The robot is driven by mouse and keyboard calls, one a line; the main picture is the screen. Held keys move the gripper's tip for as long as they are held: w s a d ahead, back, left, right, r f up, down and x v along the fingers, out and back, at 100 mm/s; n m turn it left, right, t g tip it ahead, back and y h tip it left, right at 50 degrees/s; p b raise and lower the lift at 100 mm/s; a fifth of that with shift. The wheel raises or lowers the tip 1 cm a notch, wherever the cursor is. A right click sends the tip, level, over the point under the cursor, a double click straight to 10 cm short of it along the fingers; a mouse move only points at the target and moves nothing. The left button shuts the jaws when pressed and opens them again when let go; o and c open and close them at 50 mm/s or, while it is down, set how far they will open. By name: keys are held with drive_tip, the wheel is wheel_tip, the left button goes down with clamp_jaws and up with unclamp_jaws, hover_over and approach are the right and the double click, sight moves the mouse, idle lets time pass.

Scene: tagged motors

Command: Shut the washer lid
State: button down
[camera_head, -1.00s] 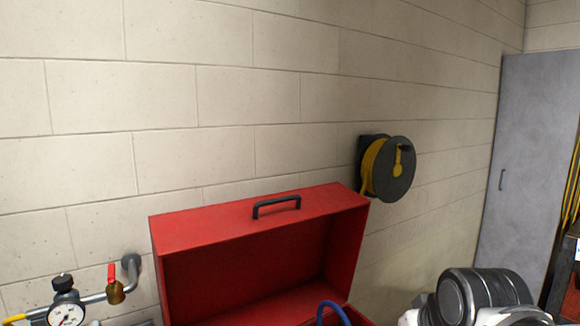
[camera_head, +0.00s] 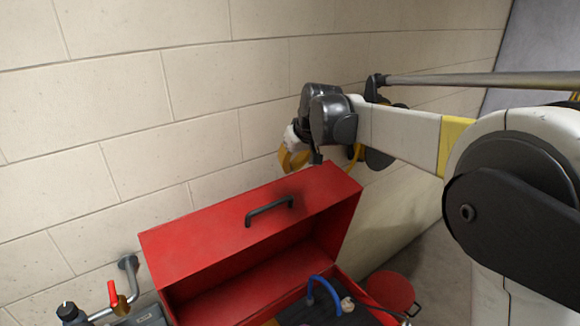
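The red washer lid (camera_head: 225,240) stands raised, with its hollow underside facing the front. A black handle (camera_head: 269,211) is on its upper face. Below it, part of the open washer shows, with a dark inside (camera_head: 330,312) and a blue hose (camera_head: 322,285). My gripper (camera_head: 292,161) is above and behind the lid's upper right part, close to the wall and apart from the handle. Its end is small and partly hidden by my wrist, so whether it is open or shut is unclear. No object shows in it.
A hose reel (camera_head: 378,158) on the wall is mostly hidden behind my arm. Pipework with a red-handled valve (camera_head: 113,294) is at the lower left. A round red lid-like thing (camera_head: 389,291) is low, right of the washer. The block wall (camera_head: 150,120) is close behind.

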sight(280, 188)
drive_tip(key=p+x, duration=0.1)
drive_tip(key=x, duration=0.7)
drive_tip(key=shift+w+a+f, duration=0.1)
drive_tip(key=shift+f, duration=0.3)
drive_tip(key=s, duration=0.1)
drive_tip(key=s+d, duration=0.2)
drive_tip(key=shift+s+f+p, duration=0.15)
drive_tip(key=shift+s+p, duration=0.2)
drive_tip(key=shift+p, duration=0.05)
drive_tip(key=shift+w+f, duration=0.15)
drive_tip(key=shift+f, duration=0.05)
